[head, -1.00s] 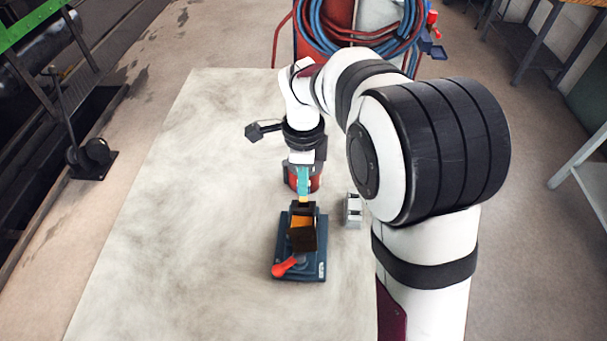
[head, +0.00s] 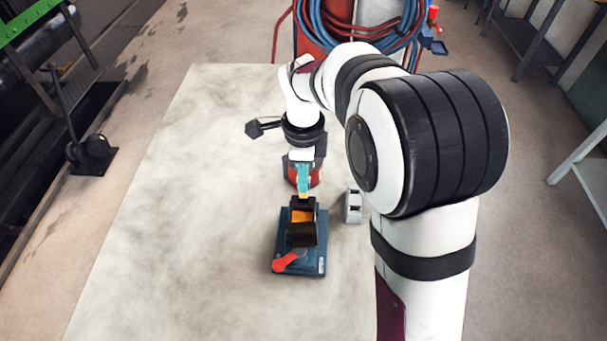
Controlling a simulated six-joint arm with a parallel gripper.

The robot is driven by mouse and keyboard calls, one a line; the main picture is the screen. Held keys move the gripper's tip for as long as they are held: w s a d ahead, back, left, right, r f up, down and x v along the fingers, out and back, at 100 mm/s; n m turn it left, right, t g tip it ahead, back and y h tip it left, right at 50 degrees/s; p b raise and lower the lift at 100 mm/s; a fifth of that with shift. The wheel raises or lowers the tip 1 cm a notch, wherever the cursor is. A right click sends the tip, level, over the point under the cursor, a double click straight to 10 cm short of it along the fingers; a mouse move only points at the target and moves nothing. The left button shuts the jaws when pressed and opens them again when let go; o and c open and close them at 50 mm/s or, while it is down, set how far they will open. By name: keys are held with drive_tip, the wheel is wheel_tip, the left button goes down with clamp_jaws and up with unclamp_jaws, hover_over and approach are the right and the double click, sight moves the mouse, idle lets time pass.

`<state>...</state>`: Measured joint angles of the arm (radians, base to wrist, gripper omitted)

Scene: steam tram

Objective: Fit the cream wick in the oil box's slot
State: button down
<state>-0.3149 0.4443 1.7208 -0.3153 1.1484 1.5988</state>
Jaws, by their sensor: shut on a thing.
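The oil box (head: 308,241) is a dark box with an orange-lit inside, standing on a blue base plate (head: 312,268) with a red lever (head: 288,261) at its near side. My gripper (head: 303,191) has teal fingers and points down at the far edge of the box. It is shut on the cream wick (head: 303,196), of which only a small pale bit shows below the fingers. The slot cannot be made out. I cannot tell whether the wick touches the box or is in the slot.
A small grey block-like holder (head: 353,207) stands just right of the box. A red round object (head: 313,177) stands behind my gripper. The pale table top (head: 170,220) is clear to the left and in front. My own arm covers the right side.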

sight(303, 197)
drive_tip(key=shift+f, duration=2.4)
idle(2.3)
drive_tip(key=c, duration=0.6)
unclamp_jaws()
drive_tip(key=shift+c, duration=0.2)
drive_tip(key=shift+r, duration=3.55)
drive_tip(key=s+d+r+n, duration=0.1)
drive_tip(key=s+d+n, duration=0.2)
drive_tip(key=s, duration=0.5)
drive_tip(key=s+d+r+n+y, duration=0.1)
drive_tip(key=s+d+n, duration=0.2)
drive_tip(key=s, duration=0.6)
drive_tip(key=s+d+r+n, duration=0.1)
drive_tip(key=s+d+n, duration=0.2)
drive_tip(key=s+n, duration=0.3)
drive_tip(key=s, duration=0.2)
drive_tip(key=shift+s+r+n+y, duration=0.2)
drive_tip(key=shift+s+n+y, duration=0.1)
drive_tip(key=shift+y, duration=0.1)
